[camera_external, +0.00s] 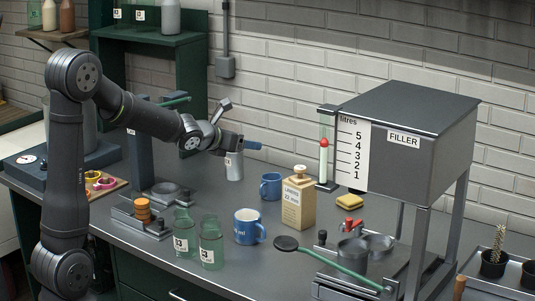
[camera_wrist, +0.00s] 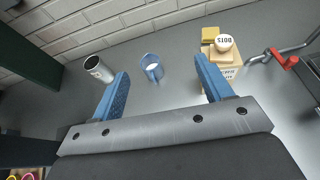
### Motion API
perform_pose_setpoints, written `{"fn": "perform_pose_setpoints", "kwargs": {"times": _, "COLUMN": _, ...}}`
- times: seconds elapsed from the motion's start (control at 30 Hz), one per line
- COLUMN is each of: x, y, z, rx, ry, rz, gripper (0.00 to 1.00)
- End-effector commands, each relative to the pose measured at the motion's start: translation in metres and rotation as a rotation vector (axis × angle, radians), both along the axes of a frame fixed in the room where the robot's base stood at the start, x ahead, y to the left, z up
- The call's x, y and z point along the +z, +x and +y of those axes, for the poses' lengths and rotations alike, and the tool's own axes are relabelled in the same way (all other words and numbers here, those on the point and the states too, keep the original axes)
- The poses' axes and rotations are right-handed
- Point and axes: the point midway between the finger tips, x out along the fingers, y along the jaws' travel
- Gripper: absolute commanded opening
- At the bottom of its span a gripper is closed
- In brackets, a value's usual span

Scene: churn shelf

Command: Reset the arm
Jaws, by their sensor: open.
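My gripper (camera_external: 243,144) is raised above the middle of the grey bench. In the wrist view its two blue fingers (camera_wrist: 163,92) stand wide apart with nothing between their tips. Beyond the fingers a blue mug (camera_wrist: 152,67) stands on the bench; it also shows in the external view (camera_external: 271,186). A metal cylinder (camera_wrist: 98,69) stands left of the mug in the wrist view, and below my gripper in the external view (camera_external: 234,166). My arm reaches from the left with its elbow high.
The grey filler box (camera_external: 415,135) stands on legs at the right. A cream labelled container (camera_external: 298,202), a white-and-blue mug (camera_external: 249,227) and two glass jars (camera_external: 211,243) stand on the bench. A green-handled ladle (camera_external: 335,263) lies at the front. A brick wall (camera_external: 290,85) is behind.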

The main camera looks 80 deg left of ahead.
Motion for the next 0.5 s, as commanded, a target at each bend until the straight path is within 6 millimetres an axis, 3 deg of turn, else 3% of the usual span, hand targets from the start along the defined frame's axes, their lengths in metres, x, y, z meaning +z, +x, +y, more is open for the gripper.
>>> {"fn": "perform_pose_setpoints", "kwargs": {"times": 0.2, "x": 0.001, "y": -0.011, "z": -0.018, "rx": -0.002, "ry": 0.001, "rz": 0.002, "gripper": 0.72}}
{"fn": "perform_pose_setpoints", "kwargs": {"times": 0.5, "x": 0.0, "y": -0.014, "z": -0.022, "rx": -0.002, "ry": 0.001, "rz": 0.003, "gripper": 0.72}}
